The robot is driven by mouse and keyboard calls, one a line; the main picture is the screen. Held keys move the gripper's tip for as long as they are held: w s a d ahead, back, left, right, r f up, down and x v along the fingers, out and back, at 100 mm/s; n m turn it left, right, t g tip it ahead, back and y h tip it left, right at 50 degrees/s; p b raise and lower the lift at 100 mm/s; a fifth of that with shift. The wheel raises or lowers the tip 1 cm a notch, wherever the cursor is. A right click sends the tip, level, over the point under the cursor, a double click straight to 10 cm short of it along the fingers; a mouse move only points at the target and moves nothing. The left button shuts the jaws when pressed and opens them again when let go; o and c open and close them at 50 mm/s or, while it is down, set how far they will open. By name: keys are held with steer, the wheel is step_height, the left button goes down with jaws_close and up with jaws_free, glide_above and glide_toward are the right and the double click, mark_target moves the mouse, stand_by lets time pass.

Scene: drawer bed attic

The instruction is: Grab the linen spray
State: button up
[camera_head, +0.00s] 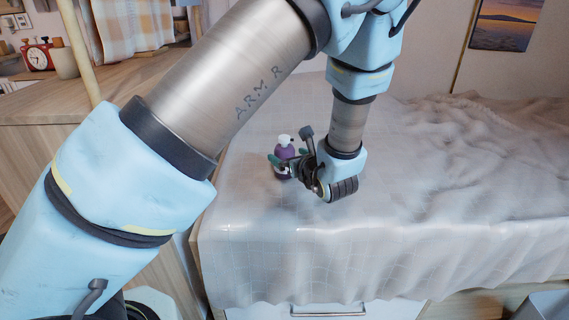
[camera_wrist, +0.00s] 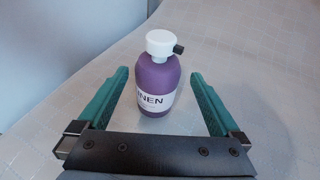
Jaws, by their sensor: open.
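The linen spray (camera_wrist: 157,85) is a purple bottle with a white cap, a dark nozzle and a white label reading "NEN". It stands upright on the bed's pale cover. In the head view the linen spray (camera_head: 285,152) is near the bed's left part, its lower part partly hidden by my gripper (camera_head: 283,166). My gripper (camera_wrist: 160,92) is open, with its two green fingers on either side of the bottle in the wrist view. A gap shows between the bottle and each finger.
The bed (camera_head: 250,240) has a rumpled cover on the right and flatter fabric around the bottle. A drawer with a metal handle (camera_head: 328,311) is under it. A wooden surface (camera_head: 45,100) at left holds a red clock (camera_head: 38,56).

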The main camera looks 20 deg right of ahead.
steer(key=x, duration=0.5)
steer(key=shift+w+a, duration=0.15)
steer(key=shift+w, duration=0.25)
steer(key=shift+r, duration=0.1)
steer(key=c, duration=1.5)
